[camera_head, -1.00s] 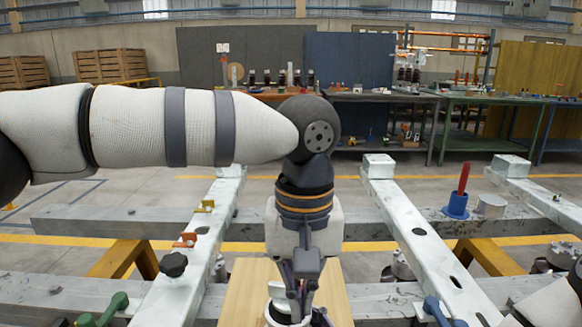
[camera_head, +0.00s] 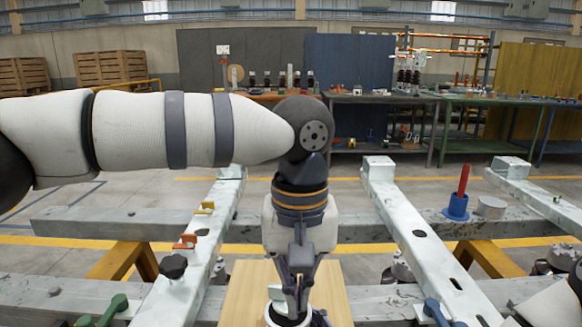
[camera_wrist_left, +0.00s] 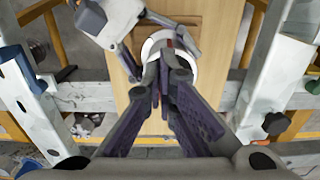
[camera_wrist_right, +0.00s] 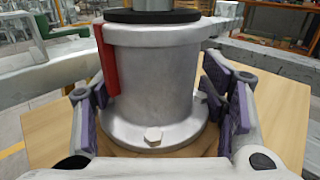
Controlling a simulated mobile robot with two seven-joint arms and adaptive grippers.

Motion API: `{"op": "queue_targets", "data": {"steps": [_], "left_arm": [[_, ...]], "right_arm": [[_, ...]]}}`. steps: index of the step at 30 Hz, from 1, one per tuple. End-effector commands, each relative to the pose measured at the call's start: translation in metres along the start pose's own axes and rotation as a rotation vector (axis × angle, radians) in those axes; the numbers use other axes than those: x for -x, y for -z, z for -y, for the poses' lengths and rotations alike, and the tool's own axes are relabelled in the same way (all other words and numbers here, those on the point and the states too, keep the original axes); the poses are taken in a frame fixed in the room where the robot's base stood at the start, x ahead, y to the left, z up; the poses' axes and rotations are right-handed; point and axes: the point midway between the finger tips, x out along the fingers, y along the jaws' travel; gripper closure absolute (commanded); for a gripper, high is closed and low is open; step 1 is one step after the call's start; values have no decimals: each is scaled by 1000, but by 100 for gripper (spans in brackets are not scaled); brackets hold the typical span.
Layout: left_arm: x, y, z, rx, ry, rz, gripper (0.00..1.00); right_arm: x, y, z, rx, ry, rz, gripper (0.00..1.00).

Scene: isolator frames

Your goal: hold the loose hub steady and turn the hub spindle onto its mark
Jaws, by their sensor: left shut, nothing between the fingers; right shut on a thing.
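The hub (camera_wrist_right: 155,75) is a pale metal cylinder with a bolted flange, standing upright on a wooden board (camera_wrist_right: 45,140). It has a red strip (camera_wrist_right: 107,60) down its side, and a dark ring and grey spindle (camera_wrist_right: 153,5) at the top. My right gripper (camera_wrist_right: 155,102) is shut on the hub, fingers on both sides. My left gripper (camera_head: 292,308) points down over the hub top, fingers shut with nothing between them. In the left wrist view its fingers (camera_wrist_left: 166,72) cover much of the round pale hub rim (camera_wrist_left: 150,43). Whether they touch the spindle is hidden.
Pale beams (camera_head: 415,235) run along both sides of the board. A blue holder with a red rod (camera_head: 457,205), a black knob (camera_head: 174,265) and a green handle (camera_head: 105,312) stand on the frame. Benches (camera_head: 390,98) are far behind.

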Motion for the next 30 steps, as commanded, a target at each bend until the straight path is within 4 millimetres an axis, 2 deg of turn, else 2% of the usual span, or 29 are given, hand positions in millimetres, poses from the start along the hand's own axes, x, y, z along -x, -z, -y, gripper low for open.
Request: {"op": "queue_targets", "data": {"steps": [14,30], "left_arm": [[0,-1,3,0,0,0,100],[0,-3,18,0,0,1,100]], "right_arm": [[0,0,0,-3,0,-1,96],[0,0,0,-3,0,-1,96]]}}
